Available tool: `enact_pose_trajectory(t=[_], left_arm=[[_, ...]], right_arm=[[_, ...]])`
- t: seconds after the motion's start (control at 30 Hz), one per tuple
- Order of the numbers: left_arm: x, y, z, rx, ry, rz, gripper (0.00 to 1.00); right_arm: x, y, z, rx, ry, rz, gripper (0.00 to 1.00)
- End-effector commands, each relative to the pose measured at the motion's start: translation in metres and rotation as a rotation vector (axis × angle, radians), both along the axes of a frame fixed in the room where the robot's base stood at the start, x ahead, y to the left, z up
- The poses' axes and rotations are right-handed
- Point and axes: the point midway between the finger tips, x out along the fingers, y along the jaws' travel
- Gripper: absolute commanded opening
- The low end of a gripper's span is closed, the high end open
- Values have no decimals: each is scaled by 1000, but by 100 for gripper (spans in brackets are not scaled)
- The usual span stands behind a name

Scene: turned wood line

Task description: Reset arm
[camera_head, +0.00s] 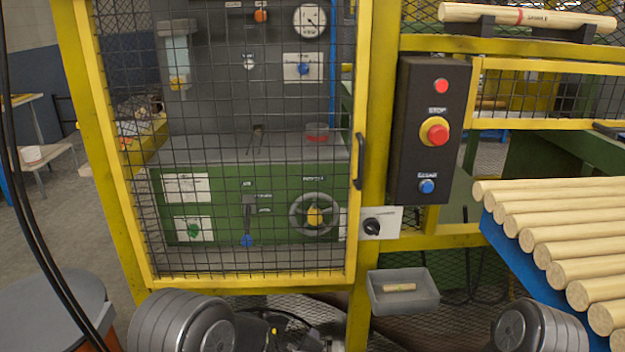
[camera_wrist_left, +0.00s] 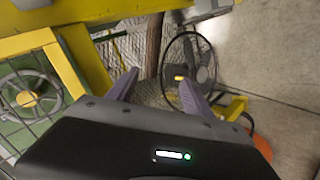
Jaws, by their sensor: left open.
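My left gripper (camera_wrist_left: 158,78) shows in the left wrist view with its two purple-grey fingers apart and nothing between them. It points toward the floor area beside the yellow-framed machine. Grey rounded links of my arms show at the bottom left and bottom right of the head view. I cannot make out either gripper clearly there. The right gripper is not seen.
A yellow-framed mesh door (camera_head: 250,150) with a black handle (camera_head: 360,160) is shut before a green machine. A control box (camera_head: 430,130) has a red stop button. A grey tray (camera_head: 403,291) holds a short wood piece. Wooden rods (camera_head: 560,230) lie at right.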

Motion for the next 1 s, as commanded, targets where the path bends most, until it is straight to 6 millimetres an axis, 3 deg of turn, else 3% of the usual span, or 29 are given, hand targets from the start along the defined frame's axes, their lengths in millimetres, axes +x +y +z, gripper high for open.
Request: enact_pose_trajectory(t=[0.17,0.3,0.4,0.53,0.6,0.7,1.0], left_arm=[[-81,45,-47,144,236,-204,59],[-179,64,-73,206,432,-463,59],[-247,66,-75,205,529,-649,59],[-309,62,-67,180,589,-832,59],[-328,60,-64,169,600,-890,59],[-339,58,-62,162,603,-929,59],[-339,58,-63,163,604,-931,59]], right_arm=[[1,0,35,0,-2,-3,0],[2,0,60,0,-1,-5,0],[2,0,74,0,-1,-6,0],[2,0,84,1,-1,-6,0],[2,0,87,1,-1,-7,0],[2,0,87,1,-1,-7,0],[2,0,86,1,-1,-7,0]])
